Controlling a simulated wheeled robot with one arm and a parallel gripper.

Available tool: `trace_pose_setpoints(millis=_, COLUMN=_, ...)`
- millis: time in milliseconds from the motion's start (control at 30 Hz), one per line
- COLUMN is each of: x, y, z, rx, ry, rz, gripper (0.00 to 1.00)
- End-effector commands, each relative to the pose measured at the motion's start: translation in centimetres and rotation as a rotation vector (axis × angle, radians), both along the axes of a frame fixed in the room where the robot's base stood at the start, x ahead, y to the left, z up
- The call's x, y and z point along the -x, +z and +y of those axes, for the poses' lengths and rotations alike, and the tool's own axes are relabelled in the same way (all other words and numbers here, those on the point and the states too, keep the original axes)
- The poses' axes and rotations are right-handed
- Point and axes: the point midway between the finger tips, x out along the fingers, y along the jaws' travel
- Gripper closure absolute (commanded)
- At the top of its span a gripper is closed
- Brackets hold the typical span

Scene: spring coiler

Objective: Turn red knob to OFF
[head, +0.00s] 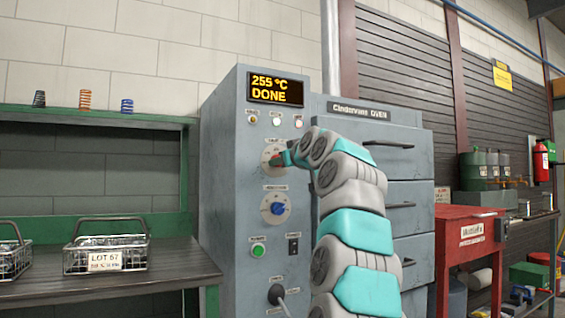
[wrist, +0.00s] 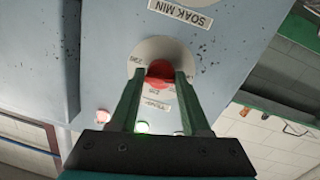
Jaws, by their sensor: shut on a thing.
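The red knob (wrist: 160,69) sits on a pale round dial on the oven's grey control panel. In the wrist view, the two green fingers of my gripper (wrist: 158,84) are on either side of it, shut on it. In the head view, my gripper (head: 285,158) reaches the upper dial (head: 268,160) from the right, and my arm hides much of the knob. The dial's lettering is too small and blurred to read, so I cannot tell which mark the knob points at. The display (head: 276,89) above reads 255 °C DONE.
Below the red knob's dial is a blue knob (head: 278,208), then a green button (head: 258,250) and a black switch (head: 293,246). A wire basket (head: 107,262) labelled LOT 67 stands on the bench at left. A red cabinet (head: 468,240) stands at right.

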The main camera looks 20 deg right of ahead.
Motion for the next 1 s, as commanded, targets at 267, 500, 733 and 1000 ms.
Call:
trace_pose_setpoints(millis=267, x=-0.1, y=-0.1, z=0.2, rx=0.001, ry=0.003, rz=0.003, gripper=0.50)
trace_pose_setpoints(millis=500, x=0.0, y=-0.1, z=0.1, rx=0.000, ry=0.002, rz=0.001, gripper=0.25)
trace_pose_setpoints(millis=733, x=0.0, y=0.0, z=0.0, rx=0.000, ry=0.001, rz=0.001, gripper=0.25)
trace_pose_setpoints(millis=1000, x=1.5, y=0.1, z=0.1, rx=-0.001, ry=0.000, rz=-0.002, gripper=0.25)
